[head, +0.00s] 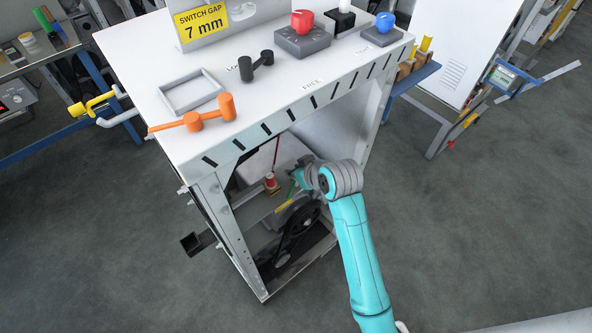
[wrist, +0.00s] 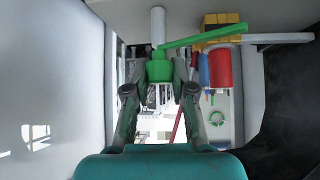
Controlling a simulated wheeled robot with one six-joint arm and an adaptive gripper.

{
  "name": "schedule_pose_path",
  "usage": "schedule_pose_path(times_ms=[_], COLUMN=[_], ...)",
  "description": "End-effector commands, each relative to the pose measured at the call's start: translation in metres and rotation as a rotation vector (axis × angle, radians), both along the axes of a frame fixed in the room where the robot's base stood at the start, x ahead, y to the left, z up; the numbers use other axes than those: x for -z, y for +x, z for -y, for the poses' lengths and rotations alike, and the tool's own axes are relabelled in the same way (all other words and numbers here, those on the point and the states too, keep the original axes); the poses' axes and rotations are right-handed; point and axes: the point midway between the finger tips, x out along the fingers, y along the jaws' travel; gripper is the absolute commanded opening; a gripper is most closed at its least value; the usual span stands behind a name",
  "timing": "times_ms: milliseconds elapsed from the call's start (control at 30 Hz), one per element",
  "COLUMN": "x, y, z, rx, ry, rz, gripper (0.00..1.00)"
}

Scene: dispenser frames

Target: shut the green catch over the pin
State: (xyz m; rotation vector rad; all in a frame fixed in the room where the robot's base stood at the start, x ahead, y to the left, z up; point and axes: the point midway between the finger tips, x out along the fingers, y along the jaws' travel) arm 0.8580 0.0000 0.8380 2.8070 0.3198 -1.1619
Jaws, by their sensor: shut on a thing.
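The green catch (wrist: 160,68) shows in the wrist view as a green block between my fingers, with a green bar (wrist: 205,37) slanting up to the right. My gripper (wrist: 160,82) is shut on the green block. A pale upright cylinder (wrist: 158,25) stands directly beyond the block; I cannot tell whether it is the pin. In the head view my gripper (head: 303,177) is inside the open front of the white-topped frame, beside a small green part (head: 294,180). My gripper hides most of the catch there, and the catch's contact with any pin cannot be made out.
A red cylinder (wrist: 220,68) and a yellow part (wrist: 222,20) are close on the right in the wrist view. In the head view a black wheel (head: 299,220) is below my gripper. The white tabletop (head: 290,85) overhangs the opening, and a leg (head: 225,205) bounds its left.

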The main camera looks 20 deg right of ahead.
Motion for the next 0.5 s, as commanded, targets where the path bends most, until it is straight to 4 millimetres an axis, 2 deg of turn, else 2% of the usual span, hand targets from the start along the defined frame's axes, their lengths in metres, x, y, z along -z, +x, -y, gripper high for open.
schedule_pose_path(times_ms=[500], x=[-0.0003], y=[0.0003], z=[-0.0017], rx=[0.467], ry=[-0.002], rz=[0.001], gripper=[0.0])
